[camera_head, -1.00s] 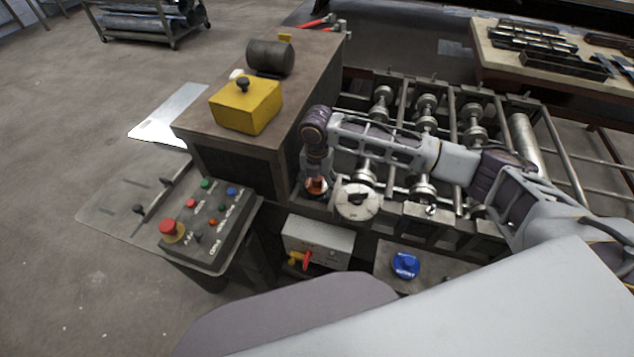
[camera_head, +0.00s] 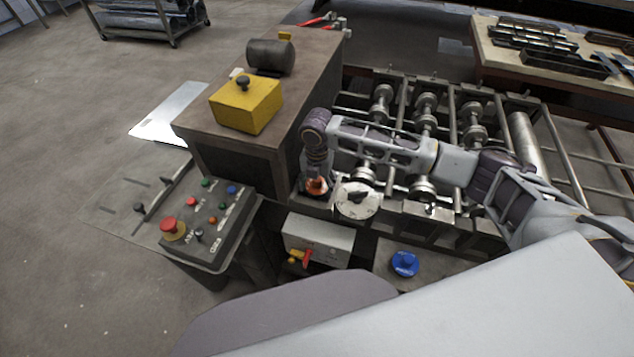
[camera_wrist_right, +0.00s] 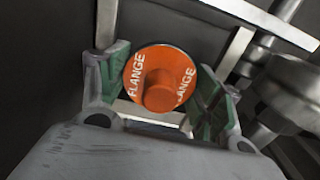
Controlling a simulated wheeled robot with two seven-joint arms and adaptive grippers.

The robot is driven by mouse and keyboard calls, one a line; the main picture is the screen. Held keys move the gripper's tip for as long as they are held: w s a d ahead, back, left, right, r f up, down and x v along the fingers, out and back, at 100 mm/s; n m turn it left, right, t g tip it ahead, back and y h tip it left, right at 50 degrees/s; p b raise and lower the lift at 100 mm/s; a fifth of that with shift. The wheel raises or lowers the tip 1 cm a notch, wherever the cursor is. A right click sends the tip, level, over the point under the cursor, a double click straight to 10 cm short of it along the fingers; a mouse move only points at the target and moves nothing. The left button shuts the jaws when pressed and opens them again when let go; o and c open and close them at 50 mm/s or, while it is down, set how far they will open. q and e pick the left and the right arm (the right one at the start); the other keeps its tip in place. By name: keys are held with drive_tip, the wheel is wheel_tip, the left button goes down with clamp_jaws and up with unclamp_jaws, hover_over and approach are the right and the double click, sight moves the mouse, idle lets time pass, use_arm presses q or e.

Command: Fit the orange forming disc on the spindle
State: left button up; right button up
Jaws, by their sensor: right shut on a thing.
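The orange forming disc (camera_head: 317,188) is low beside the wooden-brown cabinet's right side, at the left end of the roller machine. In the right wrist view the disc (camera_wrist_right: 140,72) faces the camera, with a raised hub and the word FLANGE on it. My right gripper (camera_head: 315,182) points down and is shut on the disc. Its green-padded fingers stand either side of it in the right wrist view. I cannot make out the spindle under or behind the disc. My left gripper is not in view.
A blue disc (camera_head: 405,264) lies on a plate at the front. Roller shafts (camera_head: 425,120) fill the machine behind my arm. A button panel (camera_head: 208,228) stands at the left.

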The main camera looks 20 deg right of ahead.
idle(0.3)
drive_tip(key=o, duration=1.4)
drive_tip(key=shift+c, duration=1.4)
drive_tip(key=shift+o, duration=0.2)
drive_tip(key=shift+w+r+p, duration=0.1)
drive_tip(key=shift+r+p, duration=0.55)
drive_tip(key=shift+p, duration=0.05)
drive_tip(key=shift+o, duration=1.2)
drive_tip(key=shift+r+p, duration=0.4)
drive_tip(key=shift+p, duration=0.05)
drive_tip(key=shift+r+p, duration=1.2)
drive_tip(key=shift+p, duration=0.15)
drive_tip(key=shift+r, duration=2.25)
